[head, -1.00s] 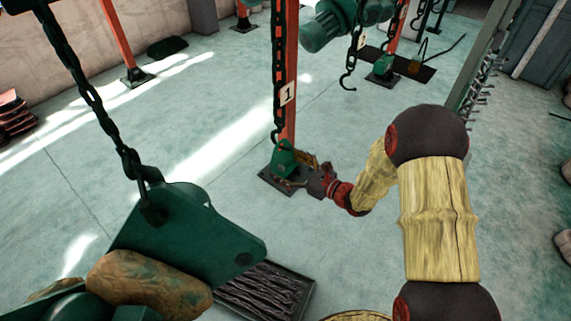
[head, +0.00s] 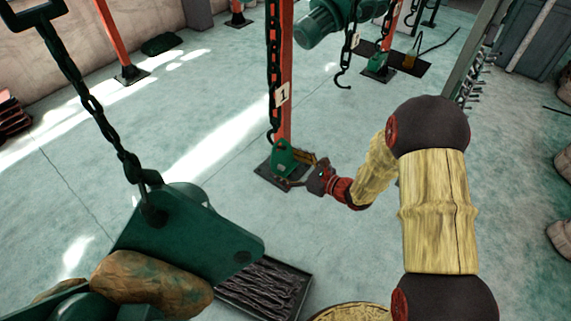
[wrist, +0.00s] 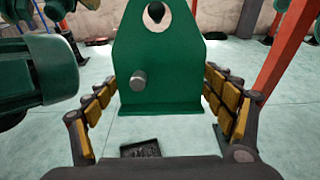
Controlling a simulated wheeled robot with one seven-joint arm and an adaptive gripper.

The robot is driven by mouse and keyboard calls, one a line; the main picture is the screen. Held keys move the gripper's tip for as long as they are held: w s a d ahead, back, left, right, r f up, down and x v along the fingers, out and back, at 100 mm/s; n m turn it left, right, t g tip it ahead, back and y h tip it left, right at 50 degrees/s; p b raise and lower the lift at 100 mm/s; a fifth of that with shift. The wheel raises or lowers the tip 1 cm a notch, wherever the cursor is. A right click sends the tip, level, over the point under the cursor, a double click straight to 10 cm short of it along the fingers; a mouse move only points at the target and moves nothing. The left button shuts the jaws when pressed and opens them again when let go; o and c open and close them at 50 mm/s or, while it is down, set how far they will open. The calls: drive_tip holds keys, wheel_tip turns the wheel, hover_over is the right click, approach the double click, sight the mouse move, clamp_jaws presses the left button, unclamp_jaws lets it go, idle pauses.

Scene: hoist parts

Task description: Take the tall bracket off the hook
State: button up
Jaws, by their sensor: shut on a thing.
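The tall bracket (wrist: 153,65) is a green plate with a hole near its top and a grey pin on its face. In the wrist view it stands upright between the yellow-padded fingers of my gripper (wrist: 170,110), which is shut on it. In the head view the bracket (head: 284,157) is small, beside the foot of the orange post marked 1, with my gripper (head: 308,172) at its right. A dark chain (head: 273,90) hangs down to the bracket's top. The hook at its end is too small to make out, so I cannot tell whether it is still through the hole.
The orange post (head: 286,60) stands close behind the bracket. A large green hoist block (head: 190,235) hangs on a chain at the near left, by a dark tray (head: 290,285). Another hook (head: 343,79) hangs empty farther back. Open floor lies left of the post.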

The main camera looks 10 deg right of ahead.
drive_tip(key=shift+s+d+r+g+h+p, duration=0.3)
drive_tip(key=shift+s+d+r+p, duration=0.3)
drive_tip(key=shift+p, duration=0.75)
drive_tip(key=shift+s+d, duration=0.1)
drive_tip(key=shift+d, duration=0.1)
drive_tip(key=shift+s+d+r, duration=0.25)
drive_tip(key=shift+s+d, duration=0.05)
drive_tip(key=shift+s+d, duration=0.1)
idle(0.5)
drive_tip(key=shift+b+v, duration=0.5)
drive_tip(key=shift+v, duration=0.35)
drive_tip(key=s+d+f+b, duration=0.1)
drive_tip(key=s+d+f, duration=0.1)
drive_tip(key=s+d, duration=0.5)
drive_tip(key=shift+s+d, duration=0.4)
